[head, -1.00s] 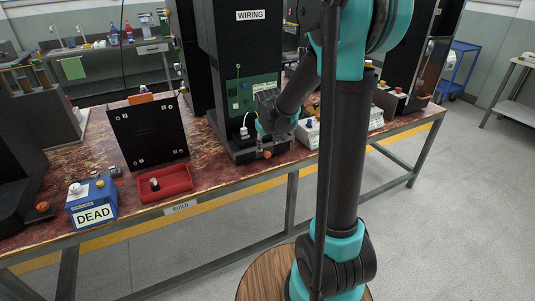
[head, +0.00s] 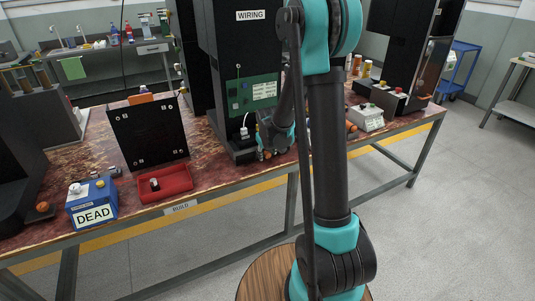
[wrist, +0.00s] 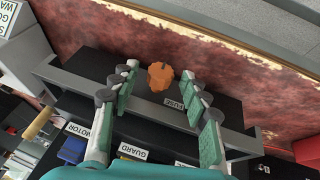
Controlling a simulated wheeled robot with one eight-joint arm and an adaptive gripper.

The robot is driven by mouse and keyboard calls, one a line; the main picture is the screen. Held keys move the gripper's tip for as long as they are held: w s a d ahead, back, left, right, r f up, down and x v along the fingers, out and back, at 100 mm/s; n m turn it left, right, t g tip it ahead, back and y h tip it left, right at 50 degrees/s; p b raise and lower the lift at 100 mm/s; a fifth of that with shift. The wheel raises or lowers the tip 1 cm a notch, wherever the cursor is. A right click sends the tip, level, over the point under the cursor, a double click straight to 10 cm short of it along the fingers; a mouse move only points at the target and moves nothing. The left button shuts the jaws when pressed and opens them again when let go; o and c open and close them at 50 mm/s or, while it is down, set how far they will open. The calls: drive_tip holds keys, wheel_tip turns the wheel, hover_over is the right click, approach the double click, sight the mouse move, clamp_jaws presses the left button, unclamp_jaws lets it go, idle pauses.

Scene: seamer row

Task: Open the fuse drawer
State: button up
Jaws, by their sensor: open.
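The fuse drawer (wrist: 174,104), labelled FUSE, is low on the black wiring station, with an orange lobed knob (wrist: 161,76) on its front. The drawer looks shut, though the steep wrist view makes this hard to judge. My gripper (wrist: 160,71) is open, its two teal-and-grey fingers on either side of the knob in the wrist view. A gap shows between the knob and each finger, so I see no contact. In the head view my gripper (head: 273,146) is low in front of the station, hiding most of the drawer front.
The wiring station (head: 240,60) carries a green circuit board (head: 252,93). To its left are a black panel (head: 147,133), a red tray (head: 165,185) and a blue DEAD box (head: 92,203). A light switch box (head: 367,118) stands to the right. MOTOR and GUARD labels show in the wrist view.

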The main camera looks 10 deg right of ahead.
drive_tip(key=shift+c, duration=0.5)
clamp_jaws()
drive_tip(key=s+d, duration=0.2)
drive_tip(key=s, duration=0.4)
drive_tip(key=shift+s, duration=0.2)
drive_tip(key=shift+o, duration=0.5)
unclamp_jaws()
drive_tip(key=shift+r, duration=0.1)
